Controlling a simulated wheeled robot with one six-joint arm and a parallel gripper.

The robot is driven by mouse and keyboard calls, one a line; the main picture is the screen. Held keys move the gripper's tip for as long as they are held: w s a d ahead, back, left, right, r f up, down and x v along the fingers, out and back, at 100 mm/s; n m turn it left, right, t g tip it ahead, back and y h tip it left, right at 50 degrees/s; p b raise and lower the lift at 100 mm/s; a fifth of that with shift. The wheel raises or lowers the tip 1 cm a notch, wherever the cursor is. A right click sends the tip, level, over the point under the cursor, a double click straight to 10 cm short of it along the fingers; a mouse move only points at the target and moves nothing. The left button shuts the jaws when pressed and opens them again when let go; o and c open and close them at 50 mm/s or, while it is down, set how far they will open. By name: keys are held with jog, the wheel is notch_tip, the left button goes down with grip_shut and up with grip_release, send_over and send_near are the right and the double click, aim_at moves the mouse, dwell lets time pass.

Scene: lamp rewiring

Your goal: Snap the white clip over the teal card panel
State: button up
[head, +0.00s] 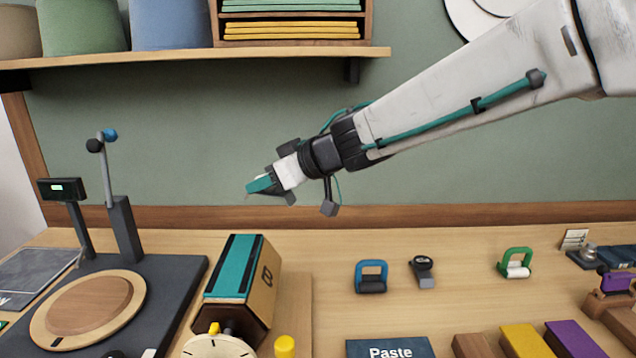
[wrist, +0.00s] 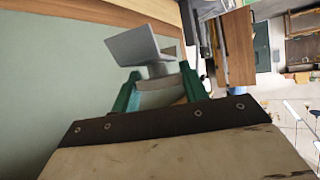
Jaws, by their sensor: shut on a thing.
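My gripper (head: 260,186) is raised in front of the green wall, above and a little right of the hexagonal wooden lamp body (head: 262,284). In the wrist view its teal fingers (wrist: 157,90) are shut on a pale grey-white piece with a flat, angled plate, which looks like the white clip (wrist: 137,44). The head view does not show the clip clearly. The teal card panel (head: 233,264) lies on the upper face of the lamp body, between dark edge strips. The clip is well clear of the panel.
A dial (head: 218,347) and yellow knob (head: 285,346) stand before the lamp body. A turntable (head: 88,312) with upright posts is at left. Blue (head: 371,277), black (head: 422,271) and green (head: 516,262) clamp-like pieces sit at right. A shelf (head: 190,57) hangs above.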

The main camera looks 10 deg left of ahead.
aim_at(237, 260)
jog(key=s+a+n+g, duration=0.3)
jog(key=s+a+g, duration=0.1)
jog(key=s, duration=0.4)
jog(key=shift+n+y, duration=0.3)
jog(key=shift+n, duration=0.1)
jog(key=shift+s+d+f, duration=0.15)
jog(key=shift+s+f, duration=0.15)
jog(key=shift+f, duration=0.95)
jog(key=shift+s+d+f, duration=0.1)
jog(key=shift+s+f, duration=0.25)
jog(key=shift+f, duration=0.85)
jog(key=shift+s+d+f, duration=0.15)
jog(key=shift+s+f, duration=0.15)
jog(key=shift+f, duration=0.95)
jog(key=shift+d+f, duration=0.1)
jog(key=shift+f, duration=1)
jog(key=o, duration=1.5)
jog(key=shift+r, duration=4.2)
